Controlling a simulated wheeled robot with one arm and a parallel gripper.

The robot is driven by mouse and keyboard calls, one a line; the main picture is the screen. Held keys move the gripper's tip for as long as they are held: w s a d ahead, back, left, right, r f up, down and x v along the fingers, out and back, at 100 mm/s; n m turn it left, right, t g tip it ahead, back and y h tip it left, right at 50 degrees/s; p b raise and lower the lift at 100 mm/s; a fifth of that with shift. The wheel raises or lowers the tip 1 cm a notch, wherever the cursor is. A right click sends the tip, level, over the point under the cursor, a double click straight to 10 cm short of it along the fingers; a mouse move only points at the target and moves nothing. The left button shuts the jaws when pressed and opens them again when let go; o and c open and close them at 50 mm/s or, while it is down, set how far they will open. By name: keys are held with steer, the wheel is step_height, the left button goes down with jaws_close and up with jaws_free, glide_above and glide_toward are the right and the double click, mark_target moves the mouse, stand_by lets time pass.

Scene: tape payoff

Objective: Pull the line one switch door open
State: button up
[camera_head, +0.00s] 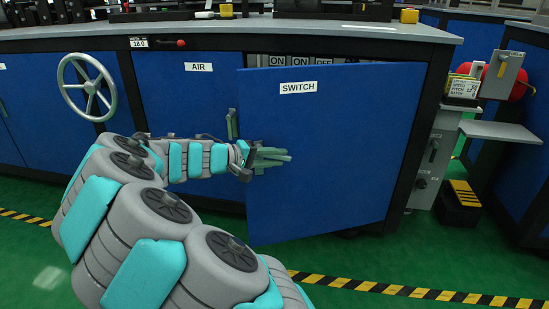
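The blue switch door (335,125), labelled SWITCH, stands partly open. Its left edge is swung out toward me, and its right edge stays at the cabinet. Switches marked ON and OFF show in the gap above it. My gripper (272,158) is at the door's left side, in front of its face, with its greenish fingers pointing right. I cannot make out the switch door's handle, or whether the fingers are shut on anything or touch the door.
The AIR door (185,95) with its handle (231,124) is on the left, beside a handwheel (88,87). A grey shelf (500,132), a red-ended box unit (503,75) and a yellow-and-black step (464,194) stand right. Green floor with striped tape (420,292) is clear before the door.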

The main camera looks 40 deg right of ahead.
steer(key=shift+o, duration=1.3)
steer(key=v, duration=0.7)
steer(key=shift+a+p, duration=0.35)
steer(key=shift+p, duration=0.1)
steer(key=shift+r, duration=0.1)
